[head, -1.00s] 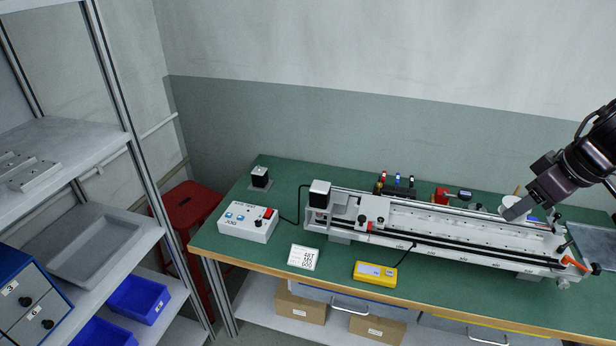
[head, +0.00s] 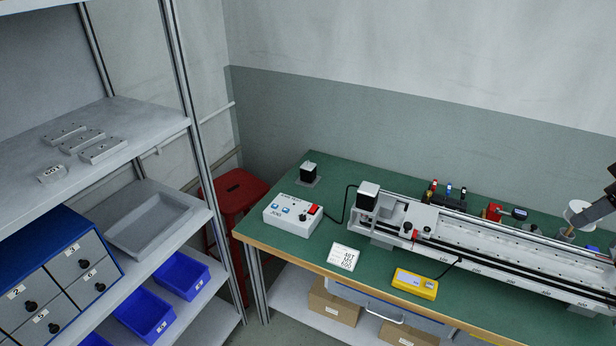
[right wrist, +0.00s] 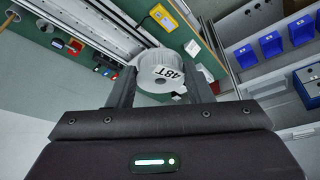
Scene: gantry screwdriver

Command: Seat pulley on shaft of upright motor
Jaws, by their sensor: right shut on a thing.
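The pulley (right wrist: 163,73) is a pale toothed wheel marked 48T, with a dark bore. My right gripper (right wrist: 160,90) is shut on it, one finger at each side. In the head view, my right gripper (head: 588,216) is at the right edge, partly cut off, with the pale round pulley (head: 577,209) at its fingers, above the rail's far side. The small upright motor (head: 308,171), black with a pale top, stands on the back left of the bench, well apart from the gripper. Its shaft is too small to make out. My left gripper is not in view.
A long gantry rail (head: 480,240) with an end motor (head: 368,195) crosses the green bench (head: 300,245). A white control box (head: 293,213), a label card (head: 343,257) and a yellow meter (head: 415,284) lie in front. Shelving (head: 190,130) stands left; a red stool (head: 237,185) is behind it.

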